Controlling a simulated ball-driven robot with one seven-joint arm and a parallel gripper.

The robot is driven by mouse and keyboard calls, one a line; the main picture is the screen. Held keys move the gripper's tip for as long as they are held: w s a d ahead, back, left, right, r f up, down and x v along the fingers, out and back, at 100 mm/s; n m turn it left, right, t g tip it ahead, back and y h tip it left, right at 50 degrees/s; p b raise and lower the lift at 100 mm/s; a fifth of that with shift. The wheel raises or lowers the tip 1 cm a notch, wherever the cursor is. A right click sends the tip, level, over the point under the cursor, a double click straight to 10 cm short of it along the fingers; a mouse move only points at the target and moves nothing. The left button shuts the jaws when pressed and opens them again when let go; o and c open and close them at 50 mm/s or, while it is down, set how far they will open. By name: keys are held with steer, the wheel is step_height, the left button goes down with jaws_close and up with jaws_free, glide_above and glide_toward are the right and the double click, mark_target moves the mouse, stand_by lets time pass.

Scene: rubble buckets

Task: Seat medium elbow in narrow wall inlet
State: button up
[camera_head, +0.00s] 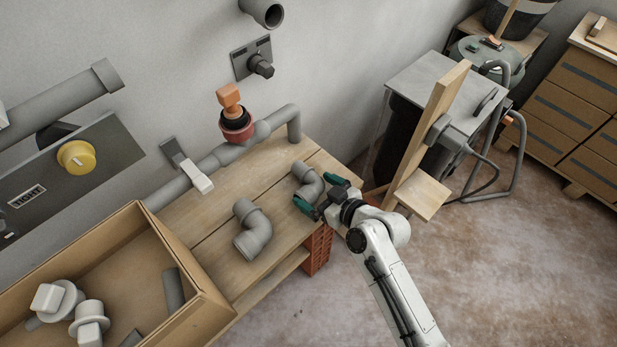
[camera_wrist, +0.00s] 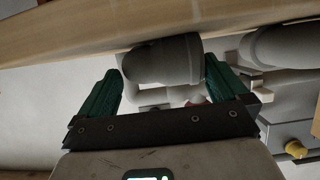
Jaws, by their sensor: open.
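Two grey pipe elbows lie on the wooden bench. The smaller elbow (camera_head: 309,181) is near the bench's right end; the larger elbow (camera_head: 253,231) lies left of it, nearer the front. My gripper (camera_head: 322,194) is open at the smaller elbow. In the wrist view the open teal fingers (camera_wrist: 163,88) stand either side of an elbow (camera_wrist: 162,60), with visible gaps; another elbow (camera_wrist: 284,46) is at right. On the wall are a dark plate with a short dark pipe stub (camera_head: 261,66) and a wider grey pipe opening (camera_head: 266,14). I cannot tell which is the narrow inlet.
A grey pipe with a red and orange valve (camera_head: 234,116) runs along the bench's back. A cardboard box (camera_head: 204,273) of fittings stands at lower left. A wooden post (camera_head: 428,130) and a grey-topped cabinet (camera_head: 430,70) stand right of my gripper. The front floor is clear.

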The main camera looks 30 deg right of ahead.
mark_target(312, 187)
steer(key=shift+x, duration=1.1)
steer(key=c, duration=0.7)
steer(key=shift+r, duration=0.15)
steer(key=shift+c, duration=0.2)
steer(key=shift+r, duration=0.3)
step_height(312, 187, up, 2)
steer(key=shift+r, duration=0.1)
steer(key=s+a+r, duration=0.2)
steer(key=s+r, duration=0.8)
steer(key=s, duration=0.4)
